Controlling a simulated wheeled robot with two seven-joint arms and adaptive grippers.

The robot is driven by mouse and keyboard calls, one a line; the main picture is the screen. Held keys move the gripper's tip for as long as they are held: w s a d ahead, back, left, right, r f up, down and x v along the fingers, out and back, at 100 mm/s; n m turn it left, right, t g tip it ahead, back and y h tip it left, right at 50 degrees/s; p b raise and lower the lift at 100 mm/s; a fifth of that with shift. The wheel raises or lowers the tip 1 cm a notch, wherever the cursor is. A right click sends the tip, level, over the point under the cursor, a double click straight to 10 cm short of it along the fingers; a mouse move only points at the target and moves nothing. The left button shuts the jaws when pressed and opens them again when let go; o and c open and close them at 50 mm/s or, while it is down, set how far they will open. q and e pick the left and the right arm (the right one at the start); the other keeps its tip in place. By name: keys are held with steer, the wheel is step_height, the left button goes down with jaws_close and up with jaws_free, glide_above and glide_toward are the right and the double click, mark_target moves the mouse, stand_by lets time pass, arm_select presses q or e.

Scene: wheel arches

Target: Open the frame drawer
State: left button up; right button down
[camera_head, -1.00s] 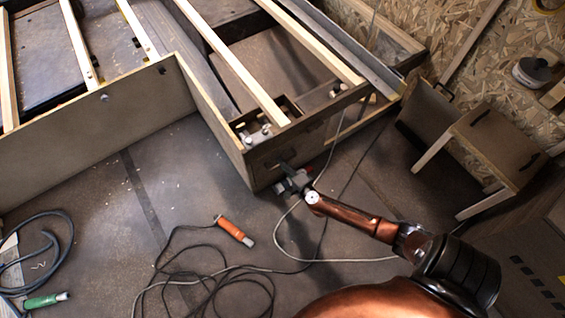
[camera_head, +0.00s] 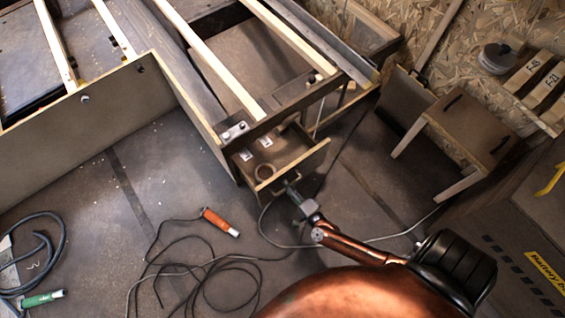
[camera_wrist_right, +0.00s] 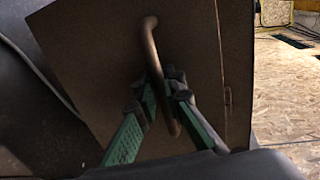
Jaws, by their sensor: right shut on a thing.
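The frame drawer (camera_head: 304,160) is in the end of the wooden frame in the head view. It stands partly pulled out, and a round ring and small pale items show inside. My right gripper (camera_head: 291,190) is at the middle of its front panel. In the right wrist view the gripper (camera_wrist_right: 163,92) is shut on the drawer's curved bar handle (camera_wrist_right: 152,50), with green fingers on either side of it. The brown drawer front (camera_wrist_right: 100,60) fills much of that view. My left gripper is not in view.
A wooden stool-like piece (camera_head: 470,135) stands at the right by the chipboard wall. Cables, an orange-handled tool (camera_head: 220,222) and a green-handled tool (camera_head: 42,298) lie on the floor.

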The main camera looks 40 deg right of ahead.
steer(key=shift+v, duration=0.95)
steer(key=shift+f, duration=0.25)
steer(key=c, duration=2)
jaws_free()
steer(key=v, duration=1.2)
steer(key=shift+a, duration=0.1)
